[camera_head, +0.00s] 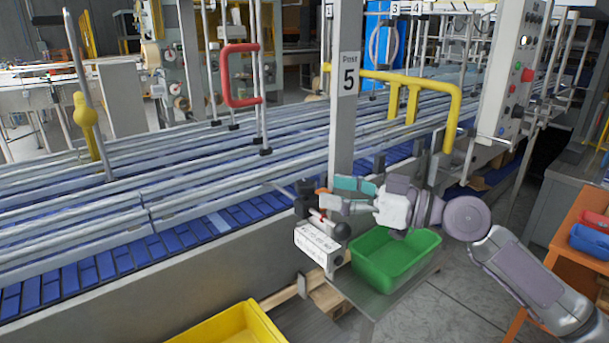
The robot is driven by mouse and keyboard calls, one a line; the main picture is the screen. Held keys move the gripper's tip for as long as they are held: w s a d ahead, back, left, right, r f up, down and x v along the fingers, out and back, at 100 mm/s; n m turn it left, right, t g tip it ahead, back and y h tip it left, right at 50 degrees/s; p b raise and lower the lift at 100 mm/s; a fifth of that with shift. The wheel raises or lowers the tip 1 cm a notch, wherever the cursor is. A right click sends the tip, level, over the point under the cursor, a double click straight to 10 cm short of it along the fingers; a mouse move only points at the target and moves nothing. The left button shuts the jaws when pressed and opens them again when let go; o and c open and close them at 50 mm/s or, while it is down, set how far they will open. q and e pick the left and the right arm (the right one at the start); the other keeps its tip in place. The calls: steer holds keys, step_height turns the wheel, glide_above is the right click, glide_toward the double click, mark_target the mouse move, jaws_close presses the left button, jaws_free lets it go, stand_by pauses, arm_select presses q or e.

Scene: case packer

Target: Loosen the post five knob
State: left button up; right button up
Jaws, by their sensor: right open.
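Post five (343,130) is a grey upright with a "Post 5" sign, standing at the near side of the conveyor. Low on it is a clamp area with dark parts (303,208) and a small orange-red piece. A round black knob (341,230) shows just below my right gripper, beside a white labelled box (318,243). I cannot tell for sure which of these is the post five knob. My right gripper (330,194) reaches in from the right, fingers pointing left, open in front of the post's lower part. It hides part of the clamp area. My left gripper is not in view.
A green bin (395,262) sits on a small grey table right under my right gripper. A yellow bin (232,326) is at the bottom. The conveyor rails (150,210) and a yellow tubular guard (415,80) flank the post. A control panel column stands to the right.

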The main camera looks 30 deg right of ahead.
mark_target(306, 182)
steer(key=p+x, duration=0.1)
steer(key=x, duration=0.4)
steer(key=shift+w, duration=0.1)
steer(key=shift+x, duration=0.75)
steer(key=shift+d, duration=0.1)
steer(key=c, duration=1.1)
steer(key=shift+f, duration=0.15)
steer(key=shift+c, duration=0.3)
steer(key=n+g+y+b, duration=0.1)
steer(key=b, duration=0.6)
steer(key=shift+f+y, duration=0.1)
steer(key=shift+y, duration=0.3)
steer(key=shift+r+n+g+y+b, duration=0.2)
steer(key=shift+n+g+y+b, duration=0.3)
steer(key=shift+n+g+y, duration=0.25)
